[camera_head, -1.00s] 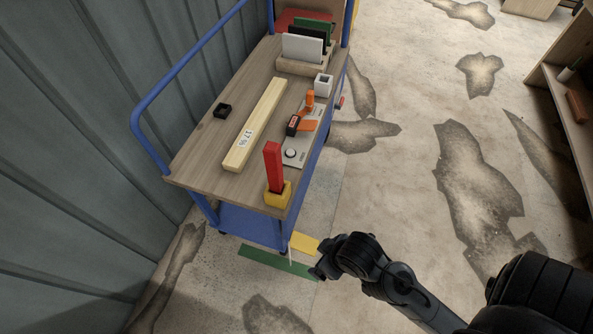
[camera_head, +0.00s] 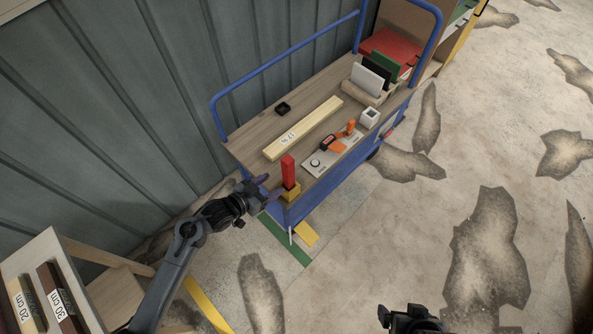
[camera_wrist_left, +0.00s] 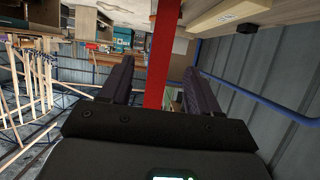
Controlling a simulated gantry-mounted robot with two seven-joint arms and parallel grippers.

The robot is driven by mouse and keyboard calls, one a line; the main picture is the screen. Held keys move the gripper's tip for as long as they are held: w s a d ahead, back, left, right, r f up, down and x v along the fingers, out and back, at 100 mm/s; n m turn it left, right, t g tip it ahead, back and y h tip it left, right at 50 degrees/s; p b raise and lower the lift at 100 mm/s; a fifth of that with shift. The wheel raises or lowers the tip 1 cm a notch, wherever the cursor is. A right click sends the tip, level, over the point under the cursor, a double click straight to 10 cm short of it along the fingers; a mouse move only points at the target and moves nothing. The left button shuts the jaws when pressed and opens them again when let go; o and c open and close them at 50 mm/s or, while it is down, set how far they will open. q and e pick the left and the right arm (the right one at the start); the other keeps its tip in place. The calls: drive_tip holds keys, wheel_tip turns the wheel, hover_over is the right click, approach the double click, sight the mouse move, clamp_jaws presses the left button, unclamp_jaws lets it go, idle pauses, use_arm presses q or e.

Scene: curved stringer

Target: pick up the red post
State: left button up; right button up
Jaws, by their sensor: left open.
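My left gripper (camera_head: 270,188) is open at the left side of the post, by the cart's near edge. In the left wrist view, the red post (camera_wrist_left: 161,55) runs between the two spread dark fingers, with gaps visible on both sides.
The blue-railed cart (camera_head: 240,150) holds a long pale bar (camera_head: 303,128), a small black box (camera_head: 283,108), a grey plate with orange parts (camera_head: 330,152) and a white block (camera_head: 370,117). A wall stands behind. A shelf with labelled bars (camera_head: 60,295) is at lower left.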

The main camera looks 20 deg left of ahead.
sight(285, 176)
use_arm(q)
drive_tip(key=x, duration=0.1)
drive_tip(key=b+x, duration=0.1)
drive_tip(key=x, duration=0.3)
drive_tip(key=shift+w+d+r, duration=0.15)
drive_tip(key=shift+w+d, duration=0.05)
drive_tip(key=shift+w, duration=0.1)
drive_tip(key=shift+w+d+f+b, duration=0.2)
drive_tip(key=shift+w+f+b, duration=0.1)
drive_tip(key=shift+w+b, duration=0.1)
drive_tip(key=shift+b+x, duration=0.55)
drive_tip(key=shift+x, duration=1.55)
drive_tip(key=shift+a+r, duration=0.1)
drive_tip(key=shift+c, duration=0.4)
drive_tip(key=c, duration=1)
drive_tip(key=shift+r, duration=0.1)
